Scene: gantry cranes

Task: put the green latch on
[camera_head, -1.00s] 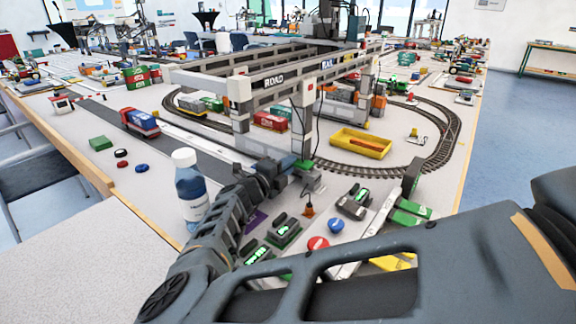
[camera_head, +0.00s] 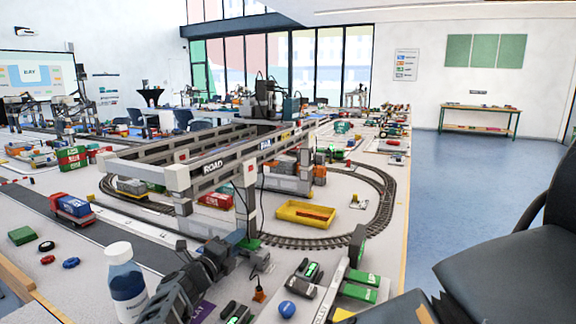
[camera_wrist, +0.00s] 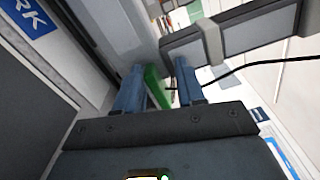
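A narrow green piece (camera_wrist: 154,86), which looks like the green latch, shows between the fingers of my gripper (camera_wrist: 160,80) in the wrist view. It lies close to the left finger, with a gap on the right side. My fingers stand apart, and I see no firm hold. In the head view my gripper (camera_head: 232,242) is at the foot of the near crane leg (camera_head: 246,210). A small green part (camera_head: 250,243) shows beside that foot; I cannot tell whether it is the same piece.
A white bottle with a blue label (camera_head: 126,285) stands left of my arm. A yellow tray (camera_head: 305,214) lies inside the rail loop (camera_head: 385,205). Green blocks (camera_head: 362,284) and a lit switch (camera_head: 310,268) are on the right. A dark cable hangs by the crane leg.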

